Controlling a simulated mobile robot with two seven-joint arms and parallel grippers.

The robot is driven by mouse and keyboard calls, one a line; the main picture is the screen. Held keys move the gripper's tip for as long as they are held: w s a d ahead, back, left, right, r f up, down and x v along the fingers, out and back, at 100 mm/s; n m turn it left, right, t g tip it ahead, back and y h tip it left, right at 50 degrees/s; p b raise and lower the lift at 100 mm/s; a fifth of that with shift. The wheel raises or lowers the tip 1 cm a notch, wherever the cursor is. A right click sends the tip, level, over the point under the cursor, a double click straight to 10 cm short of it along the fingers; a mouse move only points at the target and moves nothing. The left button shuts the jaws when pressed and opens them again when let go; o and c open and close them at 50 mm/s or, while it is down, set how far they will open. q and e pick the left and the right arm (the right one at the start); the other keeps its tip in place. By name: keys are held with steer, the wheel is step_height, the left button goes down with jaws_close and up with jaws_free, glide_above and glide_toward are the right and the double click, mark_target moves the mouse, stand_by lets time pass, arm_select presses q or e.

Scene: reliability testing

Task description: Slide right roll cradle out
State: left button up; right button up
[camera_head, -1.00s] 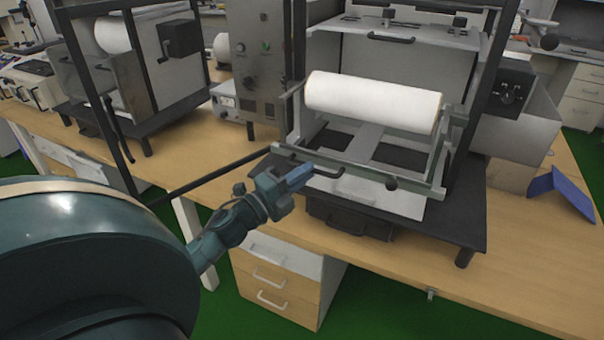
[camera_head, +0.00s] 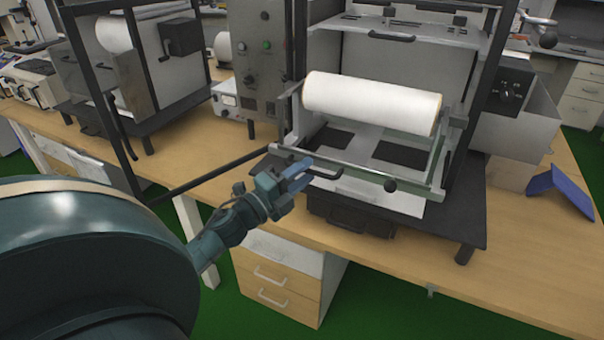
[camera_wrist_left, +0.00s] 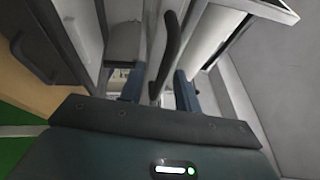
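The right roll cradle is a grey metal frame (camera_head: 437,165) carrying a white roll (camera_head: 370,103) in the right machine. In the left wrist view, the black handle (camera_wrist_left: 167,50) runs between the two open fingertips (camera_wrist_left: 158,82). I cannot tell whether either finger touches it. My right gripper is not in view.
A second machine with a white roll (camera_head: 114,36) stands at the left. A dark slanted bar (camera_head: 215,175) lies left of my gripper. A black base plate (camera_head: 468,215) and drawers (camera_head: 275,285) are below. A blue folded object (camera_head: 562,188) lies at the right.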

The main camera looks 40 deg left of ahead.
arm_select(q)
steer(key=b+v, duration=0.2)
steer(key=v, duration=1.1)
steer(key=shift+b, duration=0.3)
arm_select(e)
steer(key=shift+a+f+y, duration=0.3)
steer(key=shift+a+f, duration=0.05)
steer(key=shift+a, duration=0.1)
arm_select(q)
steer(key=shift+s, duration=0.1)
steer(key=s+d+f+n+g+p, duration=0.1)
steer(key=d+f+n+g, duration=0.3)
steer(key=d+f+n, duration=0.5)
steer(key=s+d+f+n+g+p, duration=0.2)
steer(key=d+f+n, duration=0.6)
steer(key=d, duration=0.8)
steer(key=s+f+g, duration=0.1)
steer(key=s+g, duration=0.1)
steer(key=g, duration=0.1)
steer(key=shift+f+n, duration=0.25)
steer(key=shift+n, duration=0.15)
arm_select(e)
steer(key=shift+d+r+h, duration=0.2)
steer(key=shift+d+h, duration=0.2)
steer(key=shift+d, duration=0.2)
